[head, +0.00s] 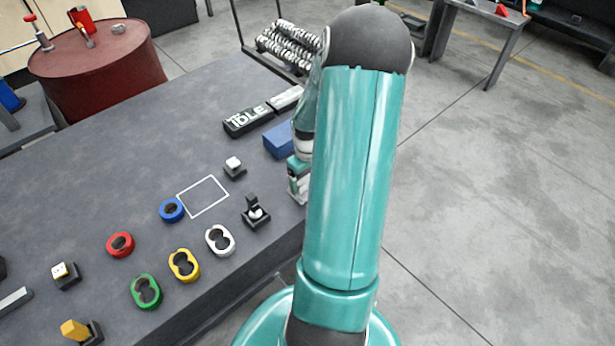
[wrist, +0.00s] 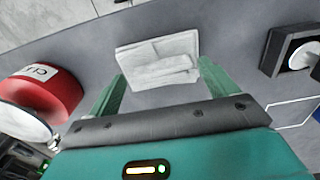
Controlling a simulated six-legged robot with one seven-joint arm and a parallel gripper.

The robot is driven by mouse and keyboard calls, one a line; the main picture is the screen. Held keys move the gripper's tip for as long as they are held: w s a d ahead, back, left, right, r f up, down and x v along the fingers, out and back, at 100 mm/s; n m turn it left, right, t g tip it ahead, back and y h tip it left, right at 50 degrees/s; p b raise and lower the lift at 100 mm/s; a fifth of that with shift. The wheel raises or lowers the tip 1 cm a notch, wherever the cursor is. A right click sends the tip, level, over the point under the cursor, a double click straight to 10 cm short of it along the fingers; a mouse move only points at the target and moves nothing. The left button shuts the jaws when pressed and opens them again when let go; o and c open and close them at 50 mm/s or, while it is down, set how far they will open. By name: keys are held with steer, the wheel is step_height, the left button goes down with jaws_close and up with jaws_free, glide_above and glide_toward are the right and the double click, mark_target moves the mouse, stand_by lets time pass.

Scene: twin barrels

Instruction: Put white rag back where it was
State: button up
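In the wrist view, the white rag (wrist: 158,60) lies folded on the grey tabletop, with creases across it. My gripper (wrist: 161,70) has its two green fingers wide apart. The rag shows between and just beyond the fingertips, and nothing is held. In the head view, my gripper (head: 298,182) is partly hidden behind my arm at the table's right edge. The rag is hidden there. A white outlined rectangle (head: 203,196) is marked on the tabletop and is bare.
A red labelled object (wrist: 45,90) is left of the rag. A black holder with a white round part (wrist: 292,52) is at right. Coloured rings, including a white one (head: 220,240), lie on the table (head: 110,190).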

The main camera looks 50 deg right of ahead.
mark_target(308, 180)
step_height(308, 180, up, 11)
steer(key=w+a+r+h, duration=0.1)
steer(key=w+a+r, duration=0.3)
steer(key=a+r, duration=0.45)
steer(key=s+a+r+n+t, duration=0.1)
steer(key=a+r, duration=0.3)
steer(key=a, duration=0.5)
steer(key=s+a+r+t, duration=0.2)
steer(key=s+a+r, duration=0.1)
steer(key=a, duration=0.6)
steer(key=s+a+r+n+t+y, duration=0.1)
steer(key=a+r, duration=0.3)
steer(key=a, duration=0.5)
steer(key=shift+s+a+r+n+t, duration=0.2)
steer(key=shift+s+r+n+t, duration=0.1)
steer(key=shift+s+t, duration=0.55)
